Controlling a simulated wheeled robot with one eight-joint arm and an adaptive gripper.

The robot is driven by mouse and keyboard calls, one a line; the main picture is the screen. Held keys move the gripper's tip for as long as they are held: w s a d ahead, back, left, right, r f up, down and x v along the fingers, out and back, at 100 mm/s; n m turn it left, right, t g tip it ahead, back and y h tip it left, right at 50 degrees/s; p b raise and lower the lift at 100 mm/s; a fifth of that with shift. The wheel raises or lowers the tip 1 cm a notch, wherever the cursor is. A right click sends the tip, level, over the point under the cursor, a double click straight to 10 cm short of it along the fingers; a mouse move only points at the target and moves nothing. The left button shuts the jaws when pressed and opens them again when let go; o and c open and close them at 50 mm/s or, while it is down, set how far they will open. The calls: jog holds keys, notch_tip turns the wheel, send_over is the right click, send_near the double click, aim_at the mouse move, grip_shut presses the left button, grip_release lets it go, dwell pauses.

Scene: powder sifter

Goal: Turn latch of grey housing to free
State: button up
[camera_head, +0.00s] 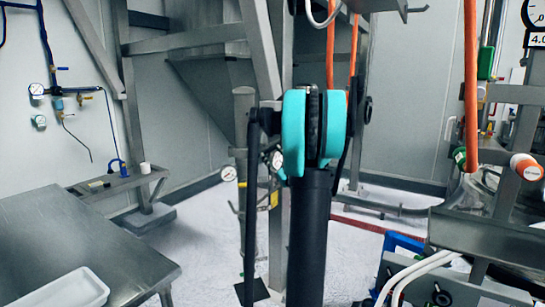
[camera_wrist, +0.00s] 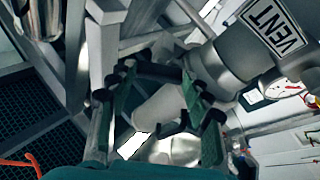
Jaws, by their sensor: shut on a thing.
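In the wrist view, the grey housing (camera_wrist: 222,68) is a large rounded metal body at the upper right, with a VENT label on it. My gripper (camera_wrist: 156,78) is beside it, its two green-padded fingers reaching up the picture. Its tips are shut on a dark bar, which looks like the latch (camera_wrist: 155,71); the fingers partly hide it and its exact turn angle cannot be told. A pale rounded part shows between the fingers, below the bar. In the head view my own arm blocks the middle, and neither the gripper nor the latch can be made out.
In the head view, a steel table (camera_head: 120,235) with a white tray (camera_head: 65,290) stands at lower left. Steel frame posts (camera_head: 265,55) rise behind my arm. Orange hoses (camera_head: 472,80) and metal equipment crowd the right. Some pale floor (camera_head: 195,235) is open between.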

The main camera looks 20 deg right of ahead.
jog(key=shift+d+r+n+g+y, duration=0.15)
jog(key=shift+n+g+y, duration=0.65)
jog(key=shift+n, duration=1.95)
jog(key=shift+d+r+n+g+y, duration=0.15)
jog(key=shift+n+g+y, duration=0.65)
jog(key=shift+n, duration=1.9)
jog(key=shift+d+r+n+g+y, duration=0.1)
jog(key=shift+r+n+g+y, duration=0.25)
jog(key=shift+n+g, duration=1.6)
jog(key=shift+f+n+t, duration=0.1)
jog(key=shift+n+t, duration=0.75)
jog(key=shift+n, duration=0.15)
jog(key=o, duration=0.9)
jog(key=shift+s, duration=0.1)
jog(key=v, duration=1.1)
jog(key=shift+s+d, duration=0.15)
jog(key=shift+s, duration=0.2)
